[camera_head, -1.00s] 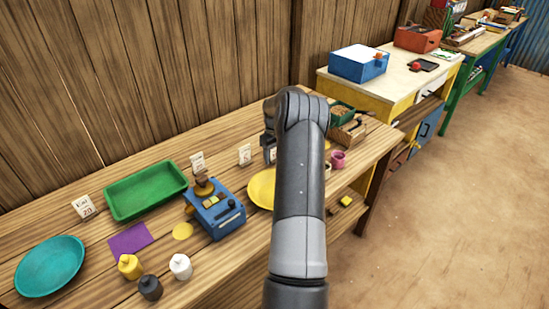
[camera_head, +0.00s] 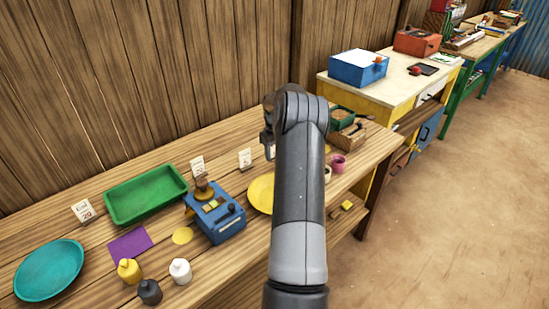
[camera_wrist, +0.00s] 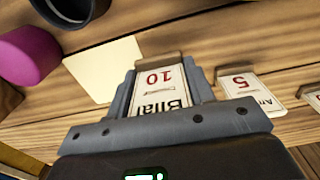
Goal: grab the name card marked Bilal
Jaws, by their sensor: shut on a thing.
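The name card marked Bilal (camera_wrist: 163,88), white with a red 10 and a brown edge strip, is between the two fingers of my gripper (camera_wrist: 166,88) in the wrist view. My gripper is shut on it. In the head view my gripper (camera_head: 267,142) is partly hidden behind my arm, over the back of the stall table (camera_head: 110,180), and the Bilal card cannot be made out there. A neighbouring card with a red 5 (camera_wrist: 252,91) lies just right of my gripper in the wrist view, apart from it.
Other cards stand along the back, including one with a 20 (camera_head: 83,211). A green tray (camera_head: 146,194), a blue balance box (camera_head: 218,215), a yellow plate (camera_head: 261,194) and a teal plate (camera_head: 48,270) stand on the table. A pink cup (camera_wrist: 28,52) is left of my gripper.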

